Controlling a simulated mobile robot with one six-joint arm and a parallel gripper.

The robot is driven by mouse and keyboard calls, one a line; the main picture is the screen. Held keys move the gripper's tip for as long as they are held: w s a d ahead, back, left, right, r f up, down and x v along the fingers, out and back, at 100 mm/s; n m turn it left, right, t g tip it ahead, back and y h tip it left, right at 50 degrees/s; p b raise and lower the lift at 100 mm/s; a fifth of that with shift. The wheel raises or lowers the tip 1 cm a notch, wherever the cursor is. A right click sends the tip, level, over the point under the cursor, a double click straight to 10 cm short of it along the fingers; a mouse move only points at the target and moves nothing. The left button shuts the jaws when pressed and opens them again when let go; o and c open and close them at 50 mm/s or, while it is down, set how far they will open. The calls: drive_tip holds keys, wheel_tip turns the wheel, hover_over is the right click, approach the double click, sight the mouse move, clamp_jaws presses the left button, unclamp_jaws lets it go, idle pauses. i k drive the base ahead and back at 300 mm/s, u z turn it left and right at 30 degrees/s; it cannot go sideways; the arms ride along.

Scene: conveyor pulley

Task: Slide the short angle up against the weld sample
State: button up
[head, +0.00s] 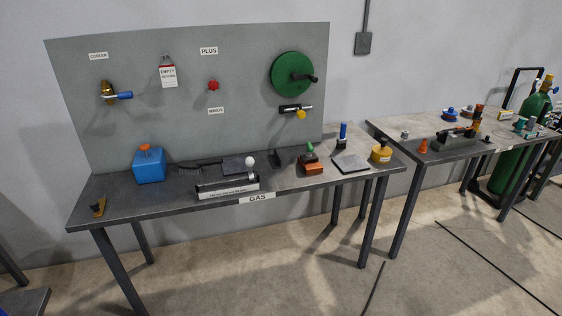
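I cannot tell for sure which pieces are the short angle and the weld sample. A small dark upright piece (276,158), possibly the short angle, stands near the back of the grey table, left of an orange-brown block with a green top (311,163). A flat grey plate (351,162), possibly the weld sample, lies at the table's right. Another dark flat plate (234,165) lies mid-table behind a long metal bar. The dark upright piece and the grey plate are apart, with the orange-brown block between them. My gripper is not in view.
The long metal bar (215,190) lies along the front edge by the GAS label (257,198). A blue box (149,167), a brush (200,164), a blue-topped cylinder (342,135) and a yellow pot (381,152) also stand here. A grey panel (140,125) rises behind.

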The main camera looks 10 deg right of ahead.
sight(275, 160)
drive_tip(key=u, duration=0.1)
drive_tip(key=i, duration=0.95)
drive_tip(key=z, duration=0.05)
